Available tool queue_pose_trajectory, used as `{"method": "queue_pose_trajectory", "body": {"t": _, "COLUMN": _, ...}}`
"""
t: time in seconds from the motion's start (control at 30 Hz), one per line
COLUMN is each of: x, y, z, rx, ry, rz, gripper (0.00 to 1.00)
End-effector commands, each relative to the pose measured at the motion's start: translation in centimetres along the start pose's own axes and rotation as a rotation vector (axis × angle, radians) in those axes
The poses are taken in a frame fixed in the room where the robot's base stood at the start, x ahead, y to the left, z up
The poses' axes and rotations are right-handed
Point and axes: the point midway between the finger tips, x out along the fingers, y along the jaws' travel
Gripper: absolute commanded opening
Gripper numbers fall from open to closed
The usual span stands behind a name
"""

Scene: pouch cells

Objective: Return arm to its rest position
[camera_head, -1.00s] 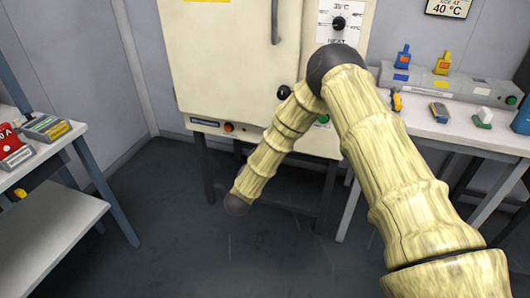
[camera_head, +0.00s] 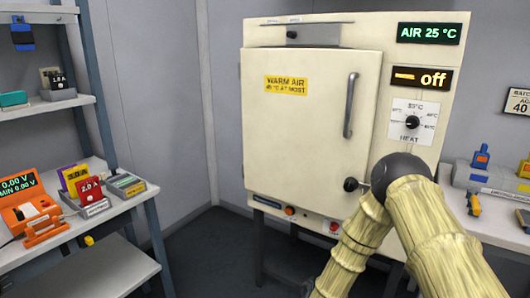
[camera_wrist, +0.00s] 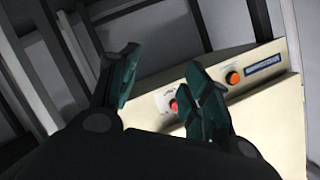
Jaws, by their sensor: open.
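My gripper (camera_wrist: 166,84) is open and empty in the wrist view, its two dark green finger pads apart. Beyond it is the cream front panel of the warm-air cabinet, with a red button (camera_wrist: 174,105) and an orange knob (camera_wrist: 233,77). In the head view my arm (camera_head: 432,225) shows at the lower right, bent at a dark joint in front of the cabinet's lower right corner. The gripper itself is out of the head view.
The warm-air cabinet (camera_head: 300,140) has its door shut and its display (camera_head: 421,78) reads off. A left shelf unit (camera_head: 125,215) carries an orange meter (camera_head: 32,212) and several small devices. A right bench (camera_head: 500,215) holds more items. Dark floor (camera_head: 205,250) shows between.

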Motion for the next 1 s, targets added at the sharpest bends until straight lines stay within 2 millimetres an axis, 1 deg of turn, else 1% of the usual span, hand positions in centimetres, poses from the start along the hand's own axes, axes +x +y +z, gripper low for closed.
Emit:
{"method": "queue_pose_trajectory", "body": {"t": 0.03, "x": -1.4, "y": 2.1, "z": 1.6, "rx": -0.062, "ry": -0.077, "rz": 0.016, "gripper": 0.48}}
{"method": "queue_pose_trajectory", "body": {"t": 0.07, "x": -2.2, "y": 3.3, "z": 2.5, "rx": -0.1, "ry": -0.125, "rz": 0.026, "gripper": 0.48}}
{"method": "queue_pose_trajectory", "body": {"t": 0.1, "x": -3.5, "y": 5.0, "z": 3.7, "rx": -0.149, "ry": -0.188, "rz": 0.039, "gripper": 0.48}}
{"method": "queue_pose_trajectory", "body": {"t": 0.17, "x": -5.4, "y": 7.5, "z": 5.2, "rx": -0.221, "ry": -0.28, "rz": 0.058, "gripper": 0.48}}
{"method": "queue_pose_trajectory", "body": {"t": 0.2, "x": -6.8, "y": 9.1, "z": 6.1, "rx": -0.268, "ry": -0.341, "rz": 0.07, "gripper": 0.48}}
{"method": "queue_pose_trajectory", "body": {"t": 0.27, "x": -8.9, "y": 11.6, "z": 7.2, "rx": -0.335, "ry": -0.431, "rz": 0.088, "gripper": 0.48}}
{"method": "queue_pose_trajectory", "body": {"t": 0.3, "x": -10.4, "y": 13.2, "z": 7.8, "rx": -0.378, "ry": -0.489, "rz": 0.101, "gripper": 0.48}}
{"method": "queue_pose_trajectory", "body": {"t": 0.37, "x": -12.9, "y": 15.6, "z": 8.6, "rx": -0.441, "ry": -0.578, "rz": 0.119, "gripper": 0.48}}
{"method": "queue_pose_trajectory", "body": {"t": 0.4, "x": -14.5, "y": 17.1, "z": 9.0, "rx": -0.484, "ry": -0.637, "rz": 0.13, "gripper": 0.48}}
{"method": "queue_pose_trajectory", "body": {"t": 0.43, "x": -15.8, "y": 18.3, "z": 9.3, "rx": -0.513, "ry": -0.681, "rz": 0.139, "gripper": 0.48}}
{"method": "queue_pose_trajectory", "body": {"t": 0.47, "x": -17.1, "y": 19.4, "z": 9.4, "rx": -0.543, "ry": -0.724, "rz": 0.148, "gripper": 0.48}}
{"method": "queue_pose_trajectory", "body": {"t": 0.5, "x": -18.9, "y": 20.9, "z": 9.6, "rx": -0.58, "ry": -0.781, "rz": 0.159, "gripper": 0.48}}
{"method": "queue_pose_trajectory", "body": {"t": 0.57, "x": -21.4, "y": 22.9, "z": 9.6, "rx": -0.632, "ry": -0.862, "rz": 0.175, "gripper": 0.48}}
{"method": "queue_pose_trajectory", "body": {"t": 0.6, "x": -23.0, "y": 24.0, "z": 9.6, "rx": -0.663, "ry": -0.912, "rz": 0.185, "gripper": 0.48}}
{"method": "queue_pose_trajectory", "body": {"t": 0.7, "x": -26.5, "y": 26.4, "z": 9.2, "rx": -0.727, "ry": -1.021, "rz": 0.205, "gripper": 0.48}}
{"method": "queue_pose_trajectory", "body": {"t": 0.8, "x": -29.5, "y": 28.4, "z": 8.6, "rx": -0.779, "ry": -1.113, "rz": 0.221, "gripper": 0.48}}
{"method": "queue_pose_trajectory", "body": {"t": 1.0, "x": -35.2, "y": 31.4, "z": 7.1, "rx": -0.861, "ry": -1.28, "rz": 0.25, "gripper": 0.48}}
